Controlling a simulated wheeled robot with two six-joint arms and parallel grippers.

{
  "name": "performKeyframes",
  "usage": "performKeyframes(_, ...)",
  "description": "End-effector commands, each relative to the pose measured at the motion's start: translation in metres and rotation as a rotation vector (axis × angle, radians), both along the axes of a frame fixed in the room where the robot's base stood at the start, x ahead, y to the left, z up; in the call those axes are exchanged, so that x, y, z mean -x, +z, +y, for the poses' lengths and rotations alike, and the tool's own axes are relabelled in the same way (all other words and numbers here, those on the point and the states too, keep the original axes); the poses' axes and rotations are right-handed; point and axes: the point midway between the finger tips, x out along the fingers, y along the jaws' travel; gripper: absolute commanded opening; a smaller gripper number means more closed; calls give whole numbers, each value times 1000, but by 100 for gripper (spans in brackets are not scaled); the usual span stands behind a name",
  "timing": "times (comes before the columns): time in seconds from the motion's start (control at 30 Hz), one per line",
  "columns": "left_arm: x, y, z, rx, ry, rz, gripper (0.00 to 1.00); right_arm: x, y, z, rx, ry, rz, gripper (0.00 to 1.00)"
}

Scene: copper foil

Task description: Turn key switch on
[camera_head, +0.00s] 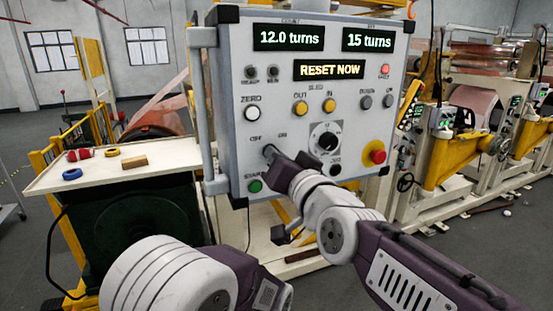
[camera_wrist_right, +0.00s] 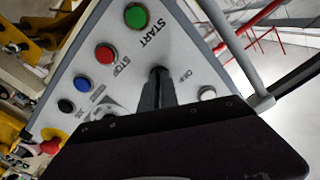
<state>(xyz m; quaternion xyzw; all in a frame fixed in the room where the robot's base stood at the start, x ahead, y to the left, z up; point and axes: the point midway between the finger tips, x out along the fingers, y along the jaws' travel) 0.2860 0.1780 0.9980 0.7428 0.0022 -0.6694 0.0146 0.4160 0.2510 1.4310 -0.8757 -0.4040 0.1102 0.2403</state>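The grey control panel (camera_head: 300,100) fills the middle of the head view. Its key switch lies at the "OFF" and "ON" labels, lower left on the panel. My right gripper (camera_head: 271,153) reaches that spot, with its fingertips against the panel. In the right wrist view the dark fingers of my right gripper (camera_wrist_right: 158,85) are close together and point at the panel beside the "OFF" label. They cover the key, so its angle is hidden. My left arm shows at the bottom left of the head view, but its gripper is out of view.
A green start button (camera_head: 255,186) sits just below my gripper and a red emergency stop (camera_head: 377,156) to its right. A black dial (camera_head: 327,140) is near my wrist. The display (camera_head: 329,70) reads "RESET NOW". A table (camera_head: 60,178) with small items stands at left.

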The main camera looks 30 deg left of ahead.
Motion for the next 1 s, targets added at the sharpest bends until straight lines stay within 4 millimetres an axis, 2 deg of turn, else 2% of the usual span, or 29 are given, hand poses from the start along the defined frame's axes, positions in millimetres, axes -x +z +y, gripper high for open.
performKeyframes(0.37, 0, 0, 0, 0, 0, 0, 36, 0, -1, 0, -2, 1, 7, 0)
performKeyframes(0.4, 0, 0, 0, 0, 0, 0, 36, 0, -1, 0, -2, 1, 7, 16)
performKeyframes(0.43, 0, 0, 0, 0, 0, 0, 36, 0, -1, 0, -2, 1, 7, 24)
performKeyframes(0.47, 0, 0, 0, 0, 0, 0, 36, 0, -1, 0, -2, 0, 5, 26)
performKeyframes(0.77, 0, -1, 0, 0, 0, 0, 36, 1, 0, -1, -2, 1, 4, 26)
performKeyframes(0.87, 0, -4, 0, 0, 0, 0, 36, 9, -1, -10, -4, 0, 3, 26)
performKeyframes(1.0, 0, -8, 0, 0, 0, 0, 36, 30, 0, -34, -5, 1, 3, 26)
